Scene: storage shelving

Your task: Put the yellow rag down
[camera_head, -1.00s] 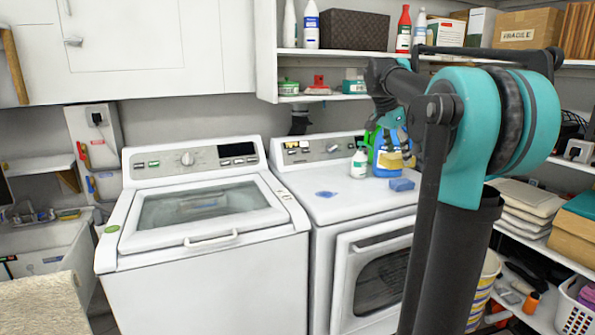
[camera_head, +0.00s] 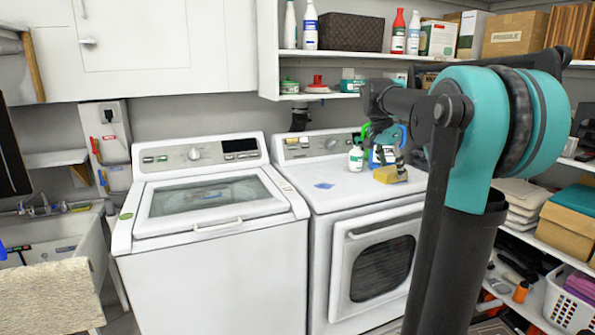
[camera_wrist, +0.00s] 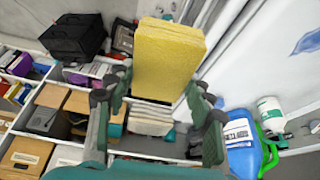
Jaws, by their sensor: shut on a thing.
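The yellow rag (camera_wrist: 168,58) is a thick, flat, folded-looking pad in the wrist view. My gripper (camera_wrist: 157,82) is shut on its near end, with a finger at each side. In the head view the yellow rag (camera_head: 391,175) shows below my gripper (camera_head: 396,160), over the back right part of the dryer's white top (camera_head: 340,185). I cannot tell whether it touches the top.
A white and green bottle (camera_head: 356,158) and a blue jug (camera_wrist: 241,145) with a green handle stand close by on the dryer. A flat blue patch (camera_head: 325,185) lies on its top. The washer (camera_head: 205,235) is left; shelves (camera_head: 318,97) hang above.

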